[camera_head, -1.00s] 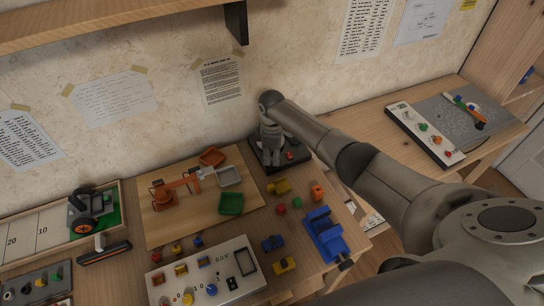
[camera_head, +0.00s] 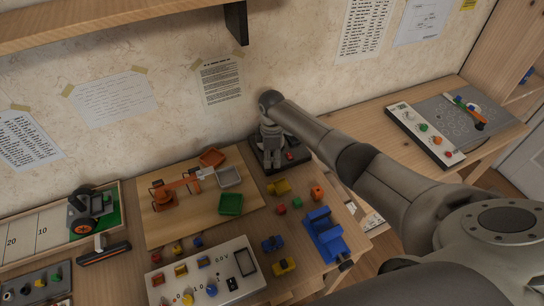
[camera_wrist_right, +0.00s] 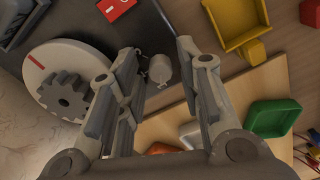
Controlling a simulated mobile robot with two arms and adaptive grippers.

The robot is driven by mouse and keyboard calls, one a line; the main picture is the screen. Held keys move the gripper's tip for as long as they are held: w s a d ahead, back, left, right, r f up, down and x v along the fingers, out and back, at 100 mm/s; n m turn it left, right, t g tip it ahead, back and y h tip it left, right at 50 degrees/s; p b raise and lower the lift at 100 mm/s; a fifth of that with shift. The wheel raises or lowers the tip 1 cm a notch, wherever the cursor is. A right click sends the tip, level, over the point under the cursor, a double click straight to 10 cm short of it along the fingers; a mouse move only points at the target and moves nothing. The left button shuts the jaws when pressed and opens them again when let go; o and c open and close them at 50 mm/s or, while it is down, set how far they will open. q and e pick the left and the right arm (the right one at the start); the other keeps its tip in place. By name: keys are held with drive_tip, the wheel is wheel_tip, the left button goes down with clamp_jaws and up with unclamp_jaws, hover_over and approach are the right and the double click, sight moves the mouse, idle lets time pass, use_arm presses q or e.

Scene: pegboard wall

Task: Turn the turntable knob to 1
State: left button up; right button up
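The turntable's dark base (camera_head: 297,164) is at the back of the table, partly hidden by my right gripper (camera_head: 272,158) in the head view. In the right wrist view, a pale round disc (camera_wrist_right: 45,62) with a red mark carries a grey gear (camera_wrist_right: 65,95). A small light-grey cylindrical knob (camera_wrist_right: 160,68) stands on the dark base beside the disc. My right gripper (camera_wrist_right: 158,58) is open, with the knob showing between its fingers. Whether a finger touches the knob or disc is unclear. Number markings around the knob cannot be read. My left gripper is not in view.
A red block-like part (camera_wrist_right: 115,8) with a white mark is on the base. Yellow (camera_wrist_right: 240,22) and green (camera_wrist_right: 272,117) trays lie nearby. A toy robot arm (camera_head: 165,195), a control panel (camera_head: 225,262) and a blue vise (camera_head: 324,235) occupy the table.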

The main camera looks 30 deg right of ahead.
sight(272, 159)
idle(0.3)
wheel_tip(272, 159, up, 12)
idle(0.5)
idle(0.4)
